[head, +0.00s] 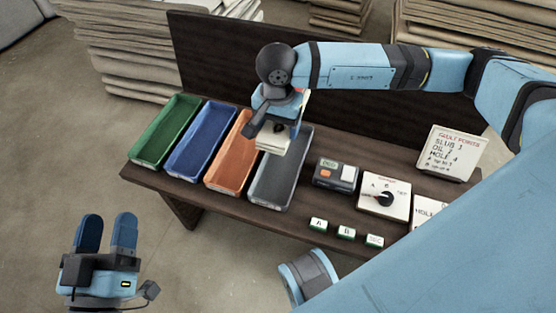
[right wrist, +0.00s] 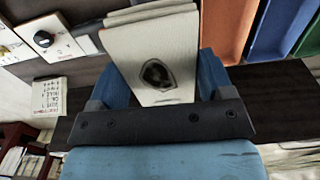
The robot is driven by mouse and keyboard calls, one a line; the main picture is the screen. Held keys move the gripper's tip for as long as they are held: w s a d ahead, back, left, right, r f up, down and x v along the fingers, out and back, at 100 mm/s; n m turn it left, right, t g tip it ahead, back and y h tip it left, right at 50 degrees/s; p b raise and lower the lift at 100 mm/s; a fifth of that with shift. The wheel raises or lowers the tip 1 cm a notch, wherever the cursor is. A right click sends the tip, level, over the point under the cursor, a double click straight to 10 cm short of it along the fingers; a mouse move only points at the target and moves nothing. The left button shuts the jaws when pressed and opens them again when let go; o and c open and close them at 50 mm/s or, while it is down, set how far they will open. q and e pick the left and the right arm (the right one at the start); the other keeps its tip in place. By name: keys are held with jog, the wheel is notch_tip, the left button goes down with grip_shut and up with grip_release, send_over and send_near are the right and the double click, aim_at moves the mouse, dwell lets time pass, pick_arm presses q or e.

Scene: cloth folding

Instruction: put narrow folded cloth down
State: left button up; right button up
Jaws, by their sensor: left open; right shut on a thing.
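My right gripper (head: 277,122) is shut on a cream folded cloth (head: 274,139), above the far part of the grey tray (head: 283,180). My left gripper (head: 106,222) is open and empty at the lower left, over the floor and away from the table.
Green (head: 166,131), blue (head: 200,141) and orange (head: 231,152) trays stand left of the grey one. Right of it are a small device (head: 336,175), a dial box (head: 384,198), small labelled blocks (head: 346,233) and a sign (head: 452,153). A dark panel (head: 215,60) rises behind.

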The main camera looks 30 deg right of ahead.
jog(key=shift+a+f, duration=0.1)
jog(key=shift+f, duration=0.3)
jog(key=b, duration=0.5)
send_over(277, 180)
notch_tip(277, 180, down, 16)
jog(key=shift+r, duration=0.2)
notch_tip(277, 180, down, 4)
jog(key=shift+r+b, duration=0.2)
jog(key=shift+b, duration=0.55)
pick_arm(q)
notch_tip(277, 180, down, 8)
jog(key=m+g, duration=0.1)
jog(key=g, duration=0.2)
jog(key=shift+w+d, duration=0.15)
jog(key=shift+w, duration=0.15)
jog(key=shift+f, duration=0.2)
pick_arm(e)
jog(key=shift+f, duration=0.1)
jog(key=o, duration=0.6)
jog(key=shift+f, duration=0.1)
pick_arm(q)
jog(key=shift+r, duration=0.15)
pick_arm(e)
jog(key=shift+o, duration=0.8)
pick_arm(q)
jog(key=shift+r, duration=0.1)
